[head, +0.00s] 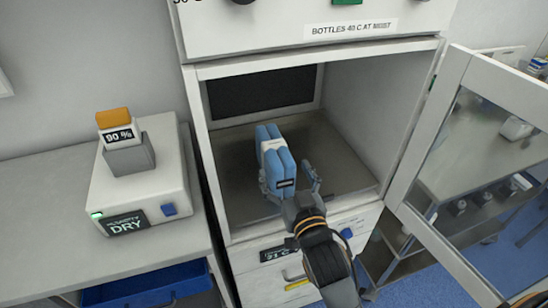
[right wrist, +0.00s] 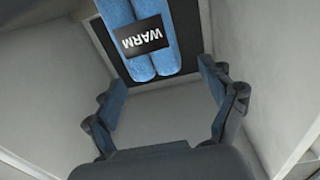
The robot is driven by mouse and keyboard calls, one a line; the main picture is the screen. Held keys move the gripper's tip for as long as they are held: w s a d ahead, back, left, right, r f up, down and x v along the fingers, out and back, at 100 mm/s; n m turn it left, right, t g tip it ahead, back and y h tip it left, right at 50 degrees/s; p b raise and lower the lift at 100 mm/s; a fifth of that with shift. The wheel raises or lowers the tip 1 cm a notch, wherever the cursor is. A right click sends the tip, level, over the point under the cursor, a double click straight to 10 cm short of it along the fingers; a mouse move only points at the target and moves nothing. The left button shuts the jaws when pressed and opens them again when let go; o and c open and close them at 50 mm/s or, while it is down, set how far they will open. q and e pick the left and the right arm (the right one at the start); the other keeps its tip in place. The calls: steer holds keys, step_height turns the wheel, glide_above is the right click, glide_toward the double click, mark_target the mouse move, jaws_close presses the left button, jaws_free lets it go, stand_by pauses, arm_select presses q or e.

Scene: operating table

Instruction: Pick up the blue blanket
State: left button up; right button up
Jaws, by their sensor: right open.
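The blue blanket (head: 284,163) is a folded bundle with a pale band and a dark label. In the right wrist view the blanket (right wrist: 118,12) shows at the top, with a black label reading WARM. My right gripper (head: 290,182) reaches into the compartment at the near end of the blanket. Its fingers are spread apart, and the space between them (right wrist: 168,95) is empty in the wrist view, with the blanket beyond. My left gripper is not in view.
The cabinet's glass door (head: 492,150) stands open to the right. The compartment's side walls are close on both sides; its metal floor (head: 345,175) is bare right of the blanket. A white device marked DRY (head: 155,185) stands on the left counter. An open blue drawer (head: 150,285) is below.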

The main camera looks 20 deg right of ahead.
mark_target(277, 150)
steer(key=w, duration=0.4)
steer(key=w+p, duration=0.1)
steer(key=w, duration=0.2)
steer(key=shift+w+d, duration=0.2)
steer(key=shift+w, duration=0.2)
steer(key=shift+r, duration=0.1)
steer(key=c, duration=1.7)
